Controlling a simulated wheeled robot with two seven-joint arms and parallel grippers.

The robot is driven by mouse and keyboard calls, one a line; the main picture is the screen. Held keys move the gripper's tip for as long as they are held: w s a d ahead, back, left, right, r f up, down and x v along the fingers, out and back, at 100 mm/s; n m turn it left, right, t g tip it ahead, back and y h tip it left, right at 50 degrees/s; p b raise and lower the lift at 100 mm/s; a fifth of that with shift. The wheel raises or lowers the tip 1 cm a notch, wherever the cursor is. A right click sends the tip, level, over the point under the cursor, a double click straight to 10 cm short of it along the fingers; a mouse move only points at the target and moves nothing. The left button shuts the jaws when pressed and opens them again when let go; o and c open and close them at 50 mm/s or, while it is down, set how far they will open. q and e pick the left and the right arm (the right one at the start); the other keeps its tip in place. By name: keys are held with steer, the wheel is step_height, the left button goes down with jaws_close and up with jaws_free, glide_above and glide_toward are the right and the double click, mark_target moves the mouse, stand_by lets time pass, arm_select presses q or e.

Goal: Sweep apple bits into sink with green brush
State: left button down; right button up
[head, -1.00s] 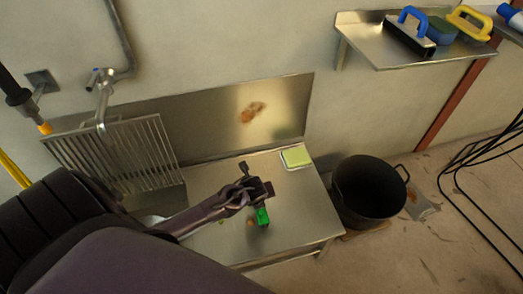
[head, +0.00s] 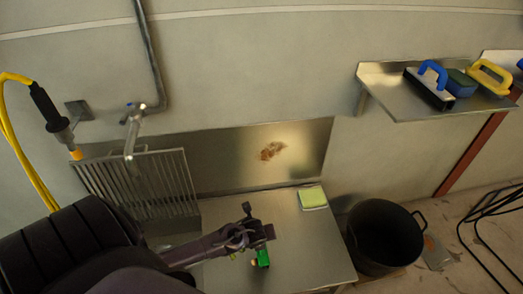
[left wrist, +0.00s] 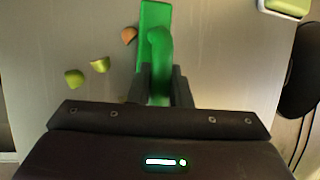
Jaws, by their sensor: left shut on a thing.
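My left gripper (head: 255,235) is over the steel counter (head: 315,240). It is shut on the green brush (head: 262,259). In the left wrist view the brush (left wrist: 154,25) has its handle between my fingers (left wrist: 161,85). Apple bits lie on the counter left of the brush: a green one (left wrist: 100,65), another green one (left wrist: 74,78) and a brownish one (left wrist: 129,35) close to the brush. The sink (head: 170,238) is left of the counter, under a metal grate (head: 140,185), partly hidden by my left arm. My right gripper is not in view.
A yellow-green sponge (head: 313,198) lies at the counter's back right. A black bucket (head: 385,235) stands on the floor to the right. A tap (head: 133,125) is above the grate. A wall shelf (head: 395,100) holds blue and yellow-handled tools.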

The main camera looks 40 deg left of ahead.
arm_select(q)
steer(key=shift+s+a+r+p, duration=0.15)
steer(key=shift+s+a+p, duration=0.55)
steer(key=shift+s+a, duration=0.25)
steer(key=shift+s+a+p, duration=0.45)
steer(key=shift+s+a, duration=0.2)
steer(key=shift+s, duration=0.25)
steer(key=shift+s+a+p, duration=1)
steer(key=shift+s+a, duration=0.45)
steer(key=shift+s, duration=0.3)
steer(key=shift+s+a, duration=0.15)
steer(key=shift+s+a, duration=0.1)
steer(key=shift+s+a+p, duration=0.75)
steer(key=shift+s+a, duration=0.55)
steer(key=shift+s, duration=0.2)
steer(key=shift+s+a, duration=0.25)
steer(key=shift+s, duration=0.05)
